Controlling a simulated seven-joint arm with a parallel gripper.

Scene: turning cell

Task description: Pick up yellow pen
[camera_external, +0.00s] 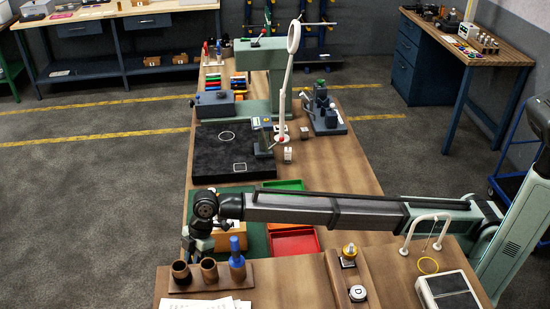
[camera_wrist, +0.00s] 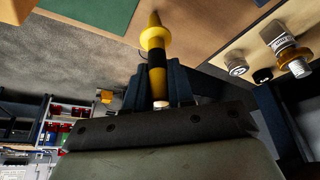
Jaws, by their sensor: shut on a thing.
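The yellow pen (camera_wrist: 155,40) shows in the wrist view as a yellow rod with a flared collar, a dark band and a pale lower end. It stands between the dark fingers of my gripper (camera_wrist: 157,85), which is shut on it. In the external view my gripper (camera_external: 197,242) points down at the table's left edge, just behind a wooden holder (camera_external: 220,285). I cannot make out the pen in that view.
The holder bears brown cups (camera_external: 181,274) and a blue bottle (camera_external: 237,262). A green mat (camera_external: 256,236) and a red tray (camera_external: 292,244) lie to the right of my gripper. A black mat (camera_external: 225,165) lies behind. White papers (camera_external: 195,303) lie in front.

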